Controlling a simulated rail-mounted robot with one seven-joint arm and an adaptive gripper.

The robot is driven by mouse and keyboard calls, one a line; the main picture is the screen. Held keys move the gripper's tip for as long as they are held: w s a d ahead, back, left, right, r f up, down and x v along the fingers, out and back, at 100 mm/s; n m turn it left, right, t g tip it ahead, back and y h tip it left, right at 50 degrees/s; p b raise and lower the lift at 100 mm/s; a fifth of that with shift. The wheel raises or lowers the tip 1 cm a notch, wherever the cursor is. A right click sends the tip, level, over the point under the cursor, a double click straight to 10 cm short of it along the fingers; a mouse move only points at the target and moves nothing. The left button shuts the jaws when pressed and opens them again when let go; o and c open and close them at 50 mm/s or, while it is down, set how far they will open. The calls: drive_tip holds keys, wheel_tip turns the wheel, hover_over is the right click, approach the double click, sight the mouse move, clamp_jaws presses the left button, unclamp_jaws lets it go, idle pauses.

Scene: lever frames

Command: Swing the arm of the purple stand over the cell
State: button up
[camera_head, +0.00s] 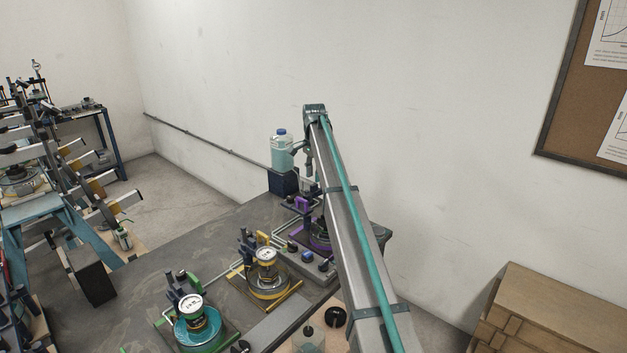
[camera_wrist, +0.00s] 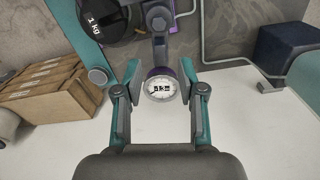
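The purple stand (camera_head: 302,203) is at the far end of the bench in the head view, partly hidden by my arm. In the wrist view its purple-trimmed arm (camera_wrist: 160,48) comes down from the top and ends in a round white dial gauge (camera_wrist: 160,87). My gripper (camera_wrist: 160,72) is open, with one finger on each side of the gauge and a small gap showing on both sides. The round cell at the purple stand (camera_head: 319,231) is mostly behind my arm.
A yellow stand (camera_head: 264,272) and a green stand (camera_head: 190,310) stand nearer on the bench. A teal-filled jug (camera_head: 282,152) sits on a dark blue box behind. A black 1 kg weight (camera_wrist: 98,20) is at upper left in the wrist view.

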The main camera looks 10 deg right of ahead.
sight(317, 189)
drive_tip(key=shift+f+p, duration=0.5)
drive_tip(key=shift+f, duration=1.55)
clamp_jaws()
